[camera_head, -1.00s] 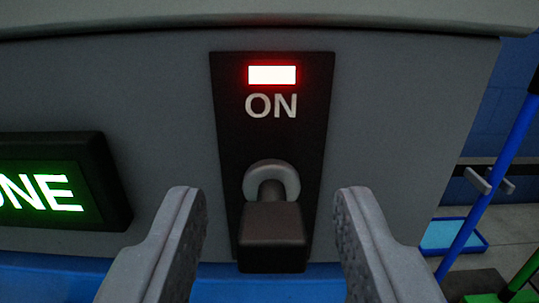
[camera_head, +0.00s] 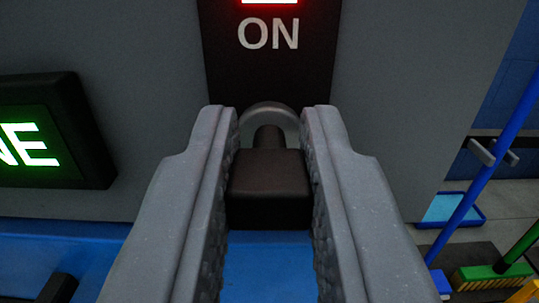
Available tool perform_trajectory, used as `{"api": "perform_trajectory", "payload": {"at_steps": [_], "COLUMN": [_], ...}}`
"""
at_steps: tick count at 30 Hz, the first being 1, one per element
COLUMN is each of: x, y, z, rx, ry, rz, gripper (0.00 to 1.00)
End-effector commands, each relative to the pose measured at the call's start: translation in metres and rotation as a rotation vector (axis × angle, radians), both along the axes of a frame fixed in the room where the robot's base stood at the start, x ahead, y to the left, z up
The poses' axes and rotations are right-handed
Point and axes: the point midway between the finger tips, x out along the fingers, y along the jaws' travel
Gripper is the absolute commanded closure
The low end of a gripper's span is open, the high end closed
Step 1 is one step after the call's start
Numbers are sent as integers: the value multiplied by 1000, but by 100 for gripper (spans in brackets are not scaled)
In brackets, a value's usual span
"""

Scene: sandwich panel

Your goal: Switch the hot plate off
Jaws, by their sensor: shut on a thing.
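The hot plate's switch is a dark block-shaped lever (camera_head: 269,178) that sticks out from a pale round collar (camera_head: 270,113) on a black plate (camera_head: 268,70). The plate carries the word ON, and a red lamp (camera_head: 269,2) above it is lit and cut off by the top edge. The lever points out and down. My gripper (camera_head: 270,150) is shut on the lever, with one finger against each side. The fingers hide the lower sides of the black plate.
A dark-framed green lit sign (camera_head: 45,130) ending in "NE" stands out from the grey panel at left. A blue surface (camera_head: 265,265) lies below. At right are a blue pole (camera_head: 495,130), a blue tray (camera_head: 452,209) and a green-topped brush (camera_head: 490,275).

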Motion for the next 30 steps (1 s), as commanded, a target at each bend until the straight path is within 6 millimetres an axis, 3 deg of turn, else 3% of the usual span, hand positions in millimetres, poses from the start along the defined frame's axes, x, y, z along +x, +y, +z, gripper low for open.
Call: {"api": "perform_trajectory", "payload": {"at_steps": [18, 30], "x": [-1, -1], "y": [0, 0], "z": [-12, -14], "rx": [25, 30], "ry": [-313, -381], "rz": [0, -1], "gripper": [100, 100]}}
